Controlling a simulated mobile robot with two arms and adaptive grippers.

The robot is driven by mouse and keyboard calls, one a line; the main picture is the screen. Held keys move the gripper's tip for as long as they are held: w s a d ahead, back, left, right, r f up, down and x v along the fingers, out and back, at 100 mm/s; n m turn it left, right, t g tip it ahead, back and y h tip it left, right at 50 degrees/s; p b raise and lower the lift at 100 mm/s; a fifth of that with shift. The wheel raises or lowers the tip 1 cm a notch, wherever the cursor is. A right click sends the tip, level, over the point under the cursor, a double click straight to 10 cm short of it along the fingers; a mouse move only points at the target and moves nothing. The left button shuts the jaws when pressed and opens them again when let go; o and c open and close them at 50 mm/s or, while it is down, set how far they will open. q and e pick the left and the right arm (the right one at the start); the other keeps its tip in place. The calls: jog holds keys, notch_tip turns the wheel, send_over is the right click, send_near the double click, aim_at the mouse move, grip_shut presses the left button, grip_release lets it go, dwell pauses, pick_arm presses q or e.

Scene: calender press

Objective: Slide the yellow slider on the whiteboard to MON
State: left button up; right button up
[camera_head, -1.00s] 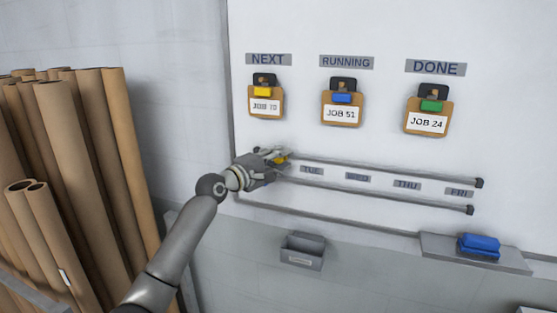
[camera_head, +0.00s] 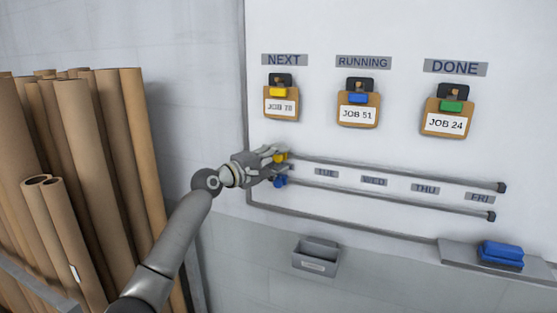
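The whiteboard (camera_head: 400,145) carries two rails with day labels between them: TUE (camera_head: 326,173), WED (camera_head: 374,181), THU (camera_head: 425,188) and FRI (camera_head: 480,197). The MON label does not show; the left end of the rails is behind my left gripper. The yellow slider (camera_head: 281,157) is at the left end of the upper rail, beside the fingertips of my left gripper (camera_head: 278,160). A blue slider (camera_head: 280,181) is on the lower rail just below the gripper. The fingers appear spread near the yellow slider, but whether they touch it is unclear. My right gripper is out of view.
Clipboards JOB 70 (camera_head: 281,105), JOB 51 (camera_head: 358,112) and JOB 24 (camera_head: 447,121) hang above the rails. Below are a grey bin (camera_head: 316,257) and a blue eraser (camera_head: 501,254) on a ledge. Tall cardboard tubes (camera_head: 80,150) stand at the left.

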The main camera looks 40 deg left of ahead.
pick_arm(q)
jog(key=shift+o, duration=0.4)
jog(key=shift+a, duration=0.1)
jog(key=shift+s, duration=0.1)
jog(key=shift+s, duration=0.25)
jog(key=s+a, duration=0.1)
jog(key=s, duration=1)
jog(key=shift+a, duration=0.4)
jog(key=shift+s, duration=0.1)
